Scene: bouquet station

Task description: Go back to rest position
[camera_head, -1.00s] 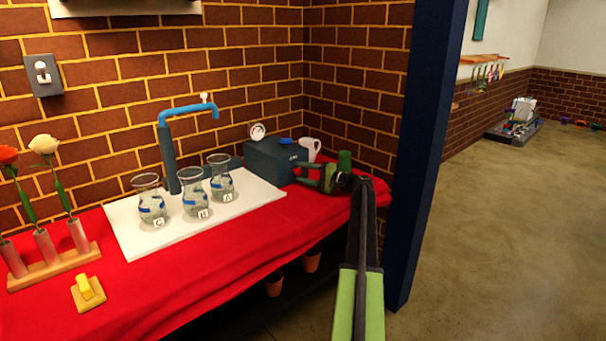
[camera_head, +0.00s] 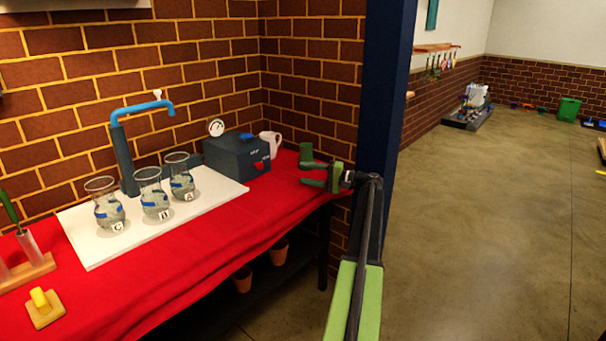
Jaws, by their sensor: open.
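My gripper (camera_head: 303,171) is open and empty, with its green fingers pointing left over the right end of the red-covered table (camera_head: 215,236). My green and black arm reaches up to it from the lower right. The gripper is to the right of a dark grey box (camera_head: 238,158) and a white mug (camera_head: 270,145), apart from both. Three glass vases with letter tags stand on a white board: one tagged C (camera_head: 105,204), a middle one (camera_head: 152,193) and one tagged A (camera_head: 180,178).
A blue tap (camera_head: 142,107) and a gauge (camera_head: 216,127) stand behind the vases. A wooden tube rack (camera_head: 28,272) and a yellow-knobbed block (camera_head: 44,308) are at the left. A dark blue post (camera_head: 384,110) rises just behind my arm. Open floor (camera_head: 480,230) lies to the right.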

